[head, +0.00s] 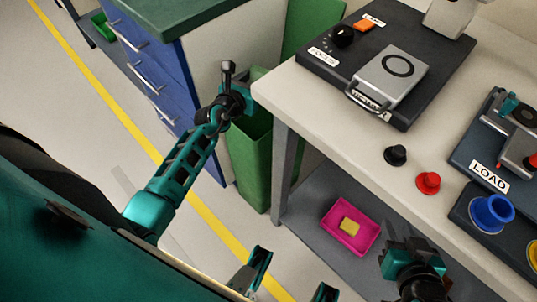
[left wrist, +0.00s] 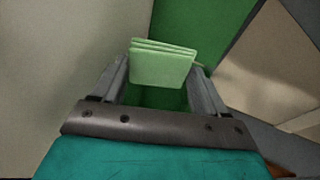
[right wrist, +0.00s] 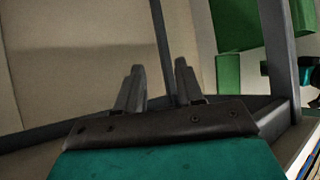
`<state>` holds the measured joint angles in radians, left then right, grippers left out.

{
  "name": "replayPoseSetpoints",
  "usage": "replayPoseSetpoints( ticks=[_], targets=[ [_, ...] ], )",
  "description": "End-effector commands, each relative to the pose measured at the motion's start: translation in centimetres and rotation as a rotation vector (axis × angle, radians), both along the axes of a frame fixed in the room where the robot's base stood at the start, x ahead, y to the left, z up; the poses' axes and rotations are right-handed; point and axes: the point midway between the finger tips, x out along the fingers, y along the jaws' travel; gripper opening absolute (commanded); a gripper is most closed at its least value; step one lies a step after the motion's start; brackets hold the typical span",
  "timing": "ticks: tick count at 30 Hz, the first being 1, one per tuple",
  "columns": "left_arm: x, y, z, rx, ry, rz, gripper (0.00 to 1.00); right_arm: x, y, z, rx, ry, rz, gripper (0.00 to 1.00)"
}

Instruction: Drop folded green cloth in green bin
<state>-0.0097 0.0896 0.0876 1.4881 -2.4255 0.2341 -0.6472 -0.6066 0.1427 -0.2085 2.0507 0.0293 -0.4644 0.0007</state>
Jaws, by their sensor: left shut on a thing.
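A light green folded cloth (left wrist: 162,66) with stacked layers shows between the fingers of my left gripper (left wrist: 160,80), which is shut on it. Green surfaces of the bin appear behind and below the cloth in the left wrist view. In the head view the tall green bin (head: 249,160) stands on the floor between the blue drawer cabinet and the table. My left gripper (head: 230,78) is at the bin's top; the cloth is hidden there. My right gripper (head: 411,248) is near the table's front edge; its fingers are apart and empty in the right wrist view (right wrist: 158,85).
The blue drawer cabinet (head: 153,75) is left of the bin and the table (head: 330,110) right of it. A magenta tray (head: 329,218) with a yellow block (head: 349,226) is on the lower shelf.

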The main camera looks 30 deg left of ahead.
Motion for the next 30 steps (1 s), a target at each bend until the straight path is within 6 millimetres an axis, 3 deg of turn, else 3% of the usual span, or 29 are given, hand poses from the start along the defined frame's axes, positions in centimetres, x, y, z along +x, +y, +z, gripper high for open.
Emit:
replayPoseSetpoints(
  ticks=[1,6,16,17,18,25,30],
  targets=[
    [0.0,0.0,-1.3,0.000,-0.001,0.000,0.49,0.3,0.4,-0.8,0.005,-0.009,0.009,0.37],
    [0.0,0.0,-2.3,0.000,-0.002,0.001,0.49,1.0,0.5,-1.3,0.004,-0.029,0.017,0.37],
    [0.0,0.0,-2.3,0.000,-0.001,0.000,0.49,0.7,0.2,-1.8,-0.003,-0.020,0.016,0.37],
    [0.0,0.0,-2.3,0.000,-0.001,0.000,0.75,0.7,0.2,-1.8,-0.003,-0.020,0.016,0.37],
    [0.0,0.0,-2.3,0.000,-0.001,0.000,0.79,0.7,0.2,-1.8,-0.004,-0.019,0.015,0.37],
    [0.0,0.0,-2.3,0.000,-0.001,0.000,1.00,0.6,0.1,-1.9,-0.001,-0.017,0.013,0.37],
    [0.0,0.0,-2.4,0.000,-0.001,0.000,1.00,0.6,0.2,-1.9,0.003,-0.017,0.009,0.37]
  ],
)
